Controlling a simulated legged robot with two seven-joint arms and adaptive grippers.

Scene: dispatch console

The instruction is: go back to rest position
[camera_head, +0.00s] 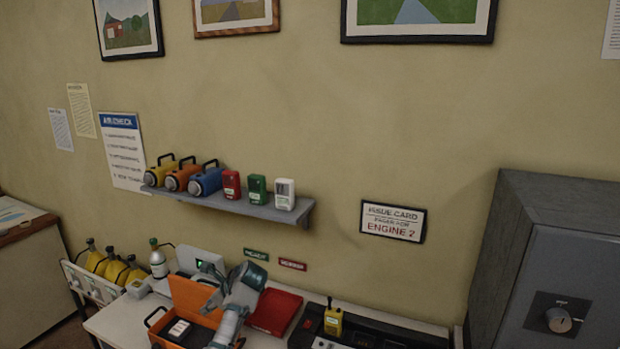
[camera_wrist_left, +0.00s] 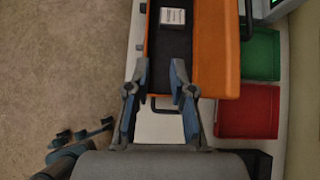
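My left gripper (camera_head: 214,303) is over the right part of the open orange case (camera_head: 188,294) on the desk. In the left wrist view my left gripper (camera_wrist_left: 161,92) has its two fingers spread with nothing between them. The orange case (camera_wrist_left: 214,50) lies beyond the fingertips. A white device (camera_wrist_left: 172,16) lies in the dark inside of the case, and it also shows in the head view (camera_head: 179,328). Dark, jointed parts at the lower left of the wrist view may be my right gripper (camera_wrist_left: 80,138), too unclear to read.
A red tray (camera_head: 275,311) and a console with a yellow radio (camera_head: 333,320) are right of the case. A wall shelf (camera_head: 235,207) holds lanterns and small devices. A rack with yellow bottles (camera_head: 105,265) stands left. A grey safe (camera_head: 560,260) stands right.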

